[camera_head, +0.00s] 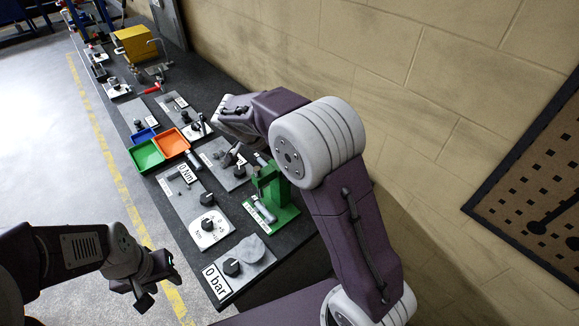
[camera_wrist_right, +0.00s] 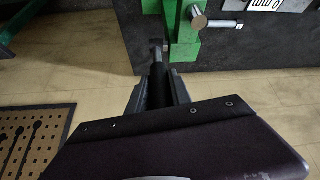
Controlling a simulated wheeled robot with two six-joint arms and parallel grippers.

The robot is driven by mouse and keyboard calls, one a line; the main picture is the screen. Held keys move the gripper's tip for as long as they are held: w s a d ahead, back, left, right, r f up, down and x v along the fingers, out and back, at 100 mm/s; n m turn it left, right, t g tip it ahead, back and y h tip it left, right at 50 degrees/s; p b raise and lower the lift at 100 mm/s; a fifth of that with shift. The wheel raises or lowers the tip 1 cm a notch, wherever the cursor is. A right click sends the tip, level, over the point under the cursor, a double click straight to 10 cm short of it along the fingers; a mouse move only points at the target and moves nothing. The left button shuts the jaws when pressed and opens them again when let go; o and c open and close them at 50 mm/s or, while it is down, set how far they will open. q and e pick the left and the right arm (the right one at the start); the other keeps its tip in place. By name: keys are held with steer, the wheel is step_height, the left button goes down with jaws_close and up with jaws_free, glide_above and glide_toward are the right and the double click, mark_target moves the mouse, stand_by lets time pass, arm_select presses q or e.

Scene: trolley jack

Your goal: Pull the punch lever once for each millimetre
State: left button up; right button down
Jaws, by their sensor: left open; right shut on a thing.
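The green punch (camera_head: 272,196) stands on a plate near the bench's wall-side edge, partly behind my right arm. Its green frame also shows at the top of the right wrist view (camera_wrist_right: 184,42). My right gripper (camera_head: 234,157) is beside the punch; in the wrist view its fingers (camera_wrist_right: 158,88) are shut on a dark bar, the punch lever (camera_wrist_right: 157,70), which runs up toward the green frame. A white mm label (camera_wrist_right: 266,5) is cut off at the top edge. My left gripper (camera_head: 158,283) is open and empty, over the floor beside the bench.
Dial plates, one marked 0 bar (camera_head: 217,282) and one 0 Nm (camera_head: 186,173), lie on the dark bench. Green (camera_head: 147,156) and orange (camera_head: 172,143) trays are farther back. A brick wall (camera_head: 440,100) and pegboard (camera_head: 540,190) stand at right. The floor left is clear.

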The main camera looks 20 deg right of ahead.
steer(key=s+a+f+t+h+b, duration=0.2)
steer(key=a+h+b, duration=0.3)
steer(key=b, duration=0.6)
steer(key=shift+a+f+b, duration=0.15)
steer(key=shift+f+b, duration=0.2)
steer(key=shift+f, duration=0.4)
steer(key=shift+h, duration=0.3)
steer(key=c, duration=1.2)
jaws_free()
steer(key=shift+w, duration=0.15)
steer(key=shift+o, duration=0.2)
steer(key=shift+r, duration=0.1)
